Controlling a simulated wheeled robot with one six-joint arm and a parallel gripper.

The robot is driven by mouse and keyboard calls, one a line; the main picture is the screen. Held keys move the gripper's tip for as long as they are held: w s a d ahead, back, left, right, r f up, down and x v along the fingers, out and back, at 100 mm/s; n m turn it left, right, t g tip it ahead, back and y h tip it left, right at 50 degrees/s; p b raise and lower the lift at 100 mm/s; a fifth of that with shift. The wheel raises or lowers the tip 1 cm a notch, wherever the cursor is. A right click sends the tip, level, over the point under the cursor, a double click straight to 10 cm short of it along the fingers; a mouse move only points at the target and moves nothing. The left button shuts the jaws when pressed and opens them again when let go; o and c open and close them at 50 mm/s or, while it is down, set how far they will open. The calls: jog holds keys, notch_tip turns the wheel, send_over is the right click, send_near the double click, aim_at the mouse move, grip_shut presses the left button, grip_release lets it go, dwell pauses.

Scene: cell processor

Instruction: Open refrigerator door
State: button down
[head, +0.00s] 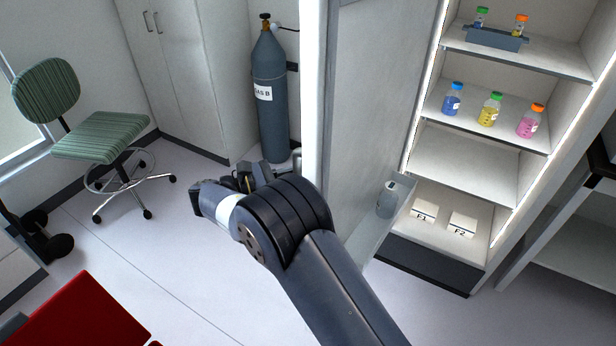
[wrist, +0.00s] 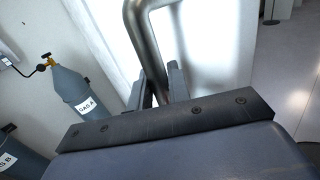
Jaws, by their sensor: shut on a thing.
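The refrigerator door (head: 370,110) stands swung wide open in the head view, its white edge upright near the middle and its inner face toward the shelves. The refrigerator interior (head: 465,165) shows lit at the right. My gripper (head: 262,174) is beside the door's outer side, partly hidden by my wrist. In the wrist view, my gripper (wrist: 158,88) has its fingers shut around the curved metal door handle (wrist: 141,35). The white outer face of the door (wrist: 215,55) lies behind the handle.
Refrigerator shelves hold several capped bottles (head: 490,108) and two white boxes (head: 462,225). A gas cylinder (head: 268,110) stands behind the door beside a cabinet (head: 180,70). A green chair (head: 100,135) and a red surface (head: 80,315) are at left. Floor between is clear.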

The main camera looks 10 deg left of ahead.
jog(key=shift+w+a+g, duration=0.15)
jog(key=shift+w+a, duration=0.1)
jog(key=shift+a, duration=0.25)
jog(key=shift+w+a+g, duration=0.15)
jog(key=shift+w+a, duration=0.1)
jog(key=shift+a, duration=0.2)
jog(key=c, duration=1.4)
grip_release()
jog(key=shift+o, duration=0.2)
jog(key=shift+r, duration=0.1)
notch_tip(320, 180, up, 10)
jog(key=b, duration=0.1)
jog(key=shift+f, duration=0.25)
